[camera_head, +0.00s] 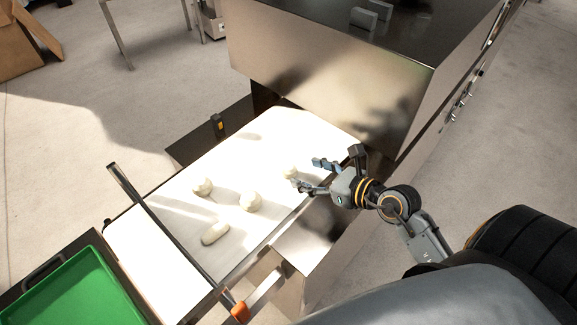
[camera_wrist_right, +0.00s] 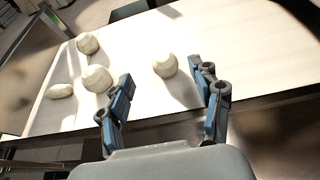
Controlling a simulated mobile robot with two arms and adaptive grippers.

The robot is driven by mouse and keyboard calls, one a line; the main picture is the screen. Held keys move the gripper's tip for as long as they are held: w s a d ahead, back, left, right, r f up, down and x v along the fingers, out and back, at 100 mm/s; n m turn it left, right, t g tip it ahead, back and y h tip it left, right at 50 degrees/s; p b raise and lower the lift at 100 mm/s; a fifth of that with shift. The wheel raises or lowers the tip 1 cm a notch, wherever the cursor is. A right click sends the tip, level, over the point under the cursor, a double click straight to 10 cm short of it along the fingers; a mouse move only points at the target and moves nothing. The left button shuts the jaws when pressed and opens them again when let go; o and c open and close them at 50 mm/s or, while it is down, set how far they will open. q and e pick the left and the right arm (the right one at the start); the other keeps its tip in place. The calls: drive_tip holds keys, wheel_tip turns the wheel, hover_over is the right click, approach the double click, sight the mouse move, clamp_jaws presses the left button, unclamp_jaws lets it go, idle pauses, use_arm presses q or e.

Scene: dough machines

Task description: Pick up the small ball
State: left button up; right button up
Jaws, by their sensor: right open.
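The small ball (camera_head: 289,172), pale and round, lies on the white conveyor belt (camera_head: 262,143) near its right edge. It also shows in the right wrist view (camera_wrist_right: 165,66), ahead of and between the finger directions. My right gripper (camera_head: 306,174) is open and empty, reaching in from the right with its fingers pointing at the small ball. The ball appears just beyond the fingertips; I cannot tell whether they touch it. My left gripper is not in view.
Two larger dough balls (camera_head: 202,187) (camera_head: 251,201) and a long dough piece (camera_head: 215,233) lie left of the small ball. A steel machine housing (camera_head: 330,85) rises behind the belt. A dark bar (camera_head: 160,222) crosses the belt. A green tray (camera_head: 75,292) is at lower left.

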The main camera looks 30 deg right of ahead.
sight(293, 169)
drive_tip(key=shift+x, duration=1.2)
drive_tip(key=shift+w+a+f, duration=0.1)
drive_tip(key=shift+w, duration=0.15)
drive_tip(key=x, duration=0.2)
drive_tip(key=p+x, duration=0.1)
drive_tip(key=x, duration=0.1)
drive_tip(key=shift+d+f, duration=0.25)
drive_tip(key=shift+f, duration=0.15)
drive_tip(key=shift+w+a+f, duration=0.15)
drive_tip(key=shift+w+f, duration=0.05)
drive_tip(key=shift+w, duration=0.05)
drive_tip(key=shift+w+f, duration=0.1)
drive_tip(key=c, duration=0.7)
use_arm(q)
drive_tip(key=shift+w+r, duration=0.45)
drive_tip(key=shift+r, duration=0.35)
use_arm(e)
drive_tip(key=c, duration=0.6)
drive_tip(key=shift+o, duration=0.2)
